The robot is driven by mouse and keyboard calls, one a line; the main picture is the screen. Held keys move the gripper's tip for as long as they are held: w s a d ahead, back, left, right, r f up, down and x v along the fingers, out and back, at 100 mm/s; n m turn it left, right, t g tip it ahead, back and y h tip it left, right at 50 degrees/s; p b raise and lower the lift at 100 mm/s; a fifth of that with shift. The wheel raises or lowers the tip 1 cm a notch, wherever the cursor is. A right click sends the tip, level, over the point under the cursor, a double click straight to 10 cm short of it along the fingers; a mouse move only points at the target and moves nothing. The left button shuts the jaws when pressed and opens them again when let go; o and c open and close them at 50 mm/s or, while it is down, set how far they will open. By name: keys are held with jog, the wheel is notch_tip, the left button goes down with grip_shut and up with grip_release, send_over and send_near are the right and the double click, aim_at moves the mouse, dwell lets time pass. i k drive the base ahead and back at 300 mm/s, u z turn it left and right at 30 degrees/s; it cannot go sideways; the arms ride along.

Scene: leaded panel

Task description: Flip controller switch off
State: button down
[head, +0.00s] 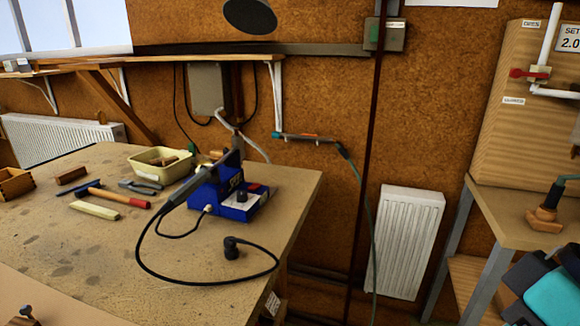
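A blue controller box (230,192) stands on the wooden workbench, toward its right end. Its sloped front carries a dark knob (242,197) and a small red switch (257,188). The switch is too small to tell which way it is set. A dark iron (190,182) rests in a holder at the box's left side, and a black cable loops from it over the bench to a black plug-like end (232,247). My gripper cannot be made out in this view.
The workbench (100,240) holds a yellow tub (160,165), a red-handled hammer (118,197) and other tools. Its front middle is mostly clear. A dark vertical pipe (368,150) stands right of the bench. A teal and dark shape fills the lower right corner; I cannot tell what it is.

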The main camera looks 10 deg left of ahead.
aim_at(255, 186)
jog(key=u, duration=0.05)
jog(key=i, duration=0.8)
jog(key=u, duration=0.7)
jog(key=i, duration=0.75)
jog(key=u, duration=0.55)
